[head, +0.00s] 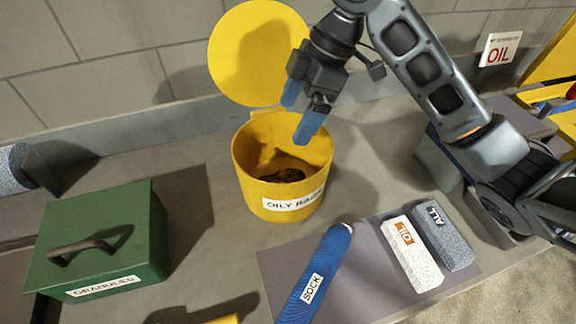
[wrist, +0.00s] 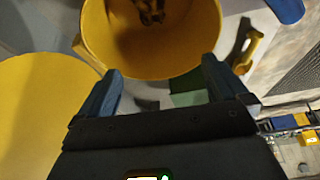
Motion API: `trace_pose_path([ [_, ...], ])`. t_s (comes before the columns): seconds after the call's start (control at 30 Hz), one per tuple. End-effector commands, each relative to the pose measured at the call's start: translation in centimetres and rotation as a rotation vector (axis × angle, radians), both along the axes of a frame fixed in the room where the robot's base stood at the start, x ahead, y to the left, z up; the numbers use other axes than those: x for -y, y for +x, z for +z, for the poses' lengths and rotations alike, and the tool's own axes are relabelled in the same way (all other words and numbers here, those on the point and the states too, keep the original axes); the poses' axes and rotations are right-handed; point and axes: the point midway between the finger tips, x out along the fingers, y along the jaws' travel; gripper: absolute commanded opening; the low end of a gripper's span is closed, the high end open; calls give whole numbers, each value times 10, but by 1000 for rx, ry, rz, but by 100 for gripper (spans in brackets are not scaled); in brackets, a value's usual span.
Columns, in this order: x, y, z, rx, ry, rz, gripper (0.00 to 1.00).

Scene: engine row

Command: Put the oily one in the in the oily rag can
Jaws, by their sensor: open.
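The yellow can labelled OILY RAGS (head: 252,185) stands on the bench with its round lid (head: 245,50) open behind it. A dark brown crumpled thing (head: 285,175) lies inside the can; it also shows in the wrist view (wrist: 150,10). My gripper (head: 300,114) is open and empty, with blue fingers above the can's back rim. In the wrist view its fingers (wrist: 160,80) stand apart with nothing between them, and the can's opening is beyond them.
A blue SOCK (head: 318,270), a white OIL block (head: 412,255) and a grey ALL block (head: 443,236) lie on or beside a grey mat (head: 285,262). A green GRANULES box (head: 140,235) stands at left. An OIL sign (head: 500,48) is at the wall.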

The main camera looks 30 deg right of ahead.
Motion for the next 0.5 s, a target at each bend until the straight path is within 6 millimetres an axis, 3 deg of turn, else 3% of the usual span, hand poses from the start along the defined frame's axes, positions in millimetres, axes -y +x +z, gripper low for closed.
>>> trace_pose_path([
  [0.17, 3, -1, 7, 1, -1, 0, 100],
  [0.5, 23, -6, 56, 3, -3, -1, 100],
])
